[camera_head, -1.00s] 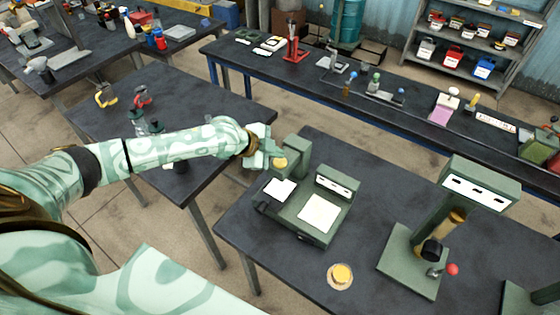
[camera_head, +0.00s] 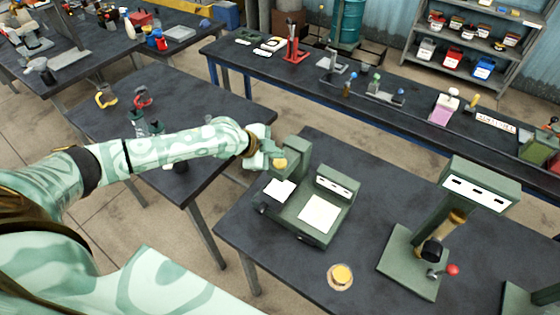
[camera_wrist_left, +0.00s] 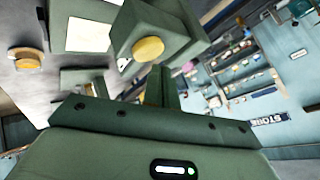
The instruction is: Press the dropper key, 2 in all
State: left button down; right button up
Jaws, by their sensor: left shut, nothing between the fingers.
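A green dropper unit stands on the near table, with an upright block (camera_head: 292,152) at its back left. A round yellow key (camera_head: 280,163) is on that block's face, and it also shows in the left wrist view (camera_wrist_left: 147,49). My left gripper (camera_head: 271,150) is shut and empty beside the key. In the left wrist view its closed fingers (camera_wrist_left: 158,84) point toward the block, just below and right of the key. I cannot tell whether they touch it. My right gripper is not in view.
A white pad (camera_head: 319,214) lies on the unit's base. A yellow round piece in a pale dish (camera_head: 341,275) is in front of it. A green stand with a red-knobbed lever (camera_head: 452,269) is to the right. The table between them is clear.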

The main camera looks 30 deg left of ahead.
aim_at(276, 163)
pick_arm(q)
jog(key=shift+f, duration=0.1)
dwell(0.6)
jog(key=shift+f, duration=0.3)
jog(key=shift+f+b, duration=0.4)
jog(key=shift+f, duration=0.05)
dwell(0.6)
jog(key=shift+r, duration=0.15)
jog(key=shift+r+p, duration=0.75)
jog(key=shift+p, duration=0.1)
notch_tip(276, 163, up, 5)
jog(key=p, duration=0.5)
dwell(2.3)
